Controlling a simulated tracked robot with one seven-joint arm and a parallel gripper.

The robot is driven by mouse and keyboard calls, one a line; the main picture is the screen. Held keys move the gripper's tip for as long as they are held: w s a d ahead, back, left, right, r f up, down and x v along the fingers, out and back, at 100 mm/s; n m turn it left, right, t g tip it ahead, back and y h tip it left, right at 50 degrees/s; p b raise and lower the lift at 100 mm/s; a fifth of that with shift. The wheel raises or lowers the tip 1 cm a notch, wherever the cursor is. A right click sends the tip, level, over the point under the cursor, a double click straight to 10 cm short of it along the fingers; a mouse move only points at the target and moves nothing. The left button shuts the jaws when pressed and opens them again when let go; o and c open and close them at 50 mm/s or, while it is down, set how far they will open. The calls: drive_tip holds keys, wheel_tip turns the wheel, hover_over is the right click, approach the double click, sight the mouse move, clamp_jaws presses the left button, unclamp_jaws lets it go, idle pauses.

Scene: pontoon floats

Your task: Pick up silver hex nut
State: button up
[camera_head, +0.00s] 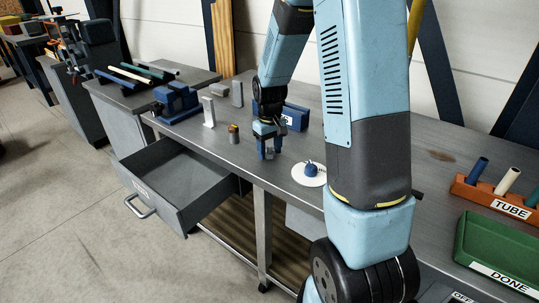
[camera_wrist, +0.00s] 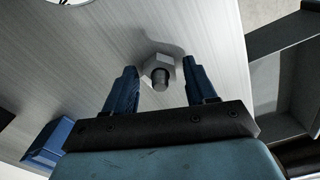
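The silver hex nut (camera_wrist: 158,66) is in the wrist view, a grey six-sided piece with a round stub at its near side. It appears to be on the grey metal bench top (camera_wrist: 90,60). My gripper (camera_wrist: 163,74) is open, with one blue finger to each side of the nut and a gap showing on both sides. In the head view my gripper (camera_head: 269,155) points down, low over the bench. The nut cannot be made out clearly there.
A white disc (camera_head: 308,175) with a blue knob lies right of my gripper. A small brown-grey cylinder (camera_head: 233,134) and grey blocks (camera_head: 208,112) stand to the left. A blue bin (camera_head: 296,118) is behind. An open drawer (camera_head: 178,178) juts out in front.

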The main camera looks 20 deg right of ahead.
drive_tip(key=c, duration=0.9)
